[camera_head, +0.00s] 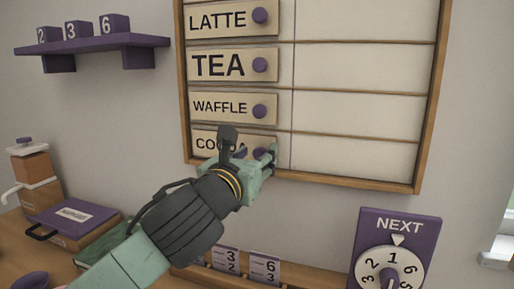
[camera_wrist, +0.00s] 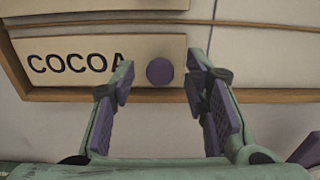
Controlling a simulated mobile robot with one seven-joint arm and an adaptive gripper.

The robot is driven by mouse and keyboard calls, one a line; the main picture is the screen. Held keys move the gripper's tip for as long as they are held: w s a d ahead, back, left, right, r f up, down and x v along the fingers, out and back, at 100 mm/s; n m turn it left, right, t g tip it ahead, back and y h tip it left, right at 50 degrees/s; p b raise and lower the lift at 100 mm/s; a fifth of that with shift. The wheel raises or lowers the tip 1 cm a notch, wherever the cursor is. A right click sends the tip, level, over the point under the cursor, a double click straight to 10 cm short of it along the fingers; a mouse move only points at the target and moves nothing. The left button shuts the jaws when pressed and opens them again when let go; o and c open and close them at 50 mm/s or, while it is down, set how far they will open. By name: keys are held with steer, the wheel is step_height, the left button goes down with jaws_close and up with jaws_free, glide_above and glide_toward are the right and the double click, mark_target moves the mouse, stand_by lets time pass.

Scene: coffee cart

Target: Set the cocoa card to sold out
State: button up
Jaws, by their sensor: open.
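The cocoa card (camera_head: 206,143) is the lowest card in the left column of the wooden menu board, partly hidden by my gripper in the head view. In the wrist view the cocoa card (camera_wrist: 60,62) shows its lettering and a round purple knob (camera_wrist: 160,71) near its right end. My gripper (camera_head: 251,150) is open in front of the card. In the wrist view the fingertips of my gripper (camera_wrist: 160,82) stand on either side of the knob, apart from it in the picture. I cannot tell how deep they reach around it.
The latte (camera_head: 217,21), tea (camera_head: 215,66) and waffle (camera_head: 220,107) cards sit above, each with a purple knob. The board's right column (camera_head: 365,70) is empty. A shelf (camera_head: 105,42) with number blocks hangs at left. A NEXT dial (camera_head: 395,250) and number cards (camera_head: 264,268) are below.

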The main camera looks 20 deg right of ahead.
steer(key=shift+w+d, duration=0.35)
steer(key=shift+w, duration=0.1)
jaws_close()
stand_by(0.3)
stand_by(0.4)
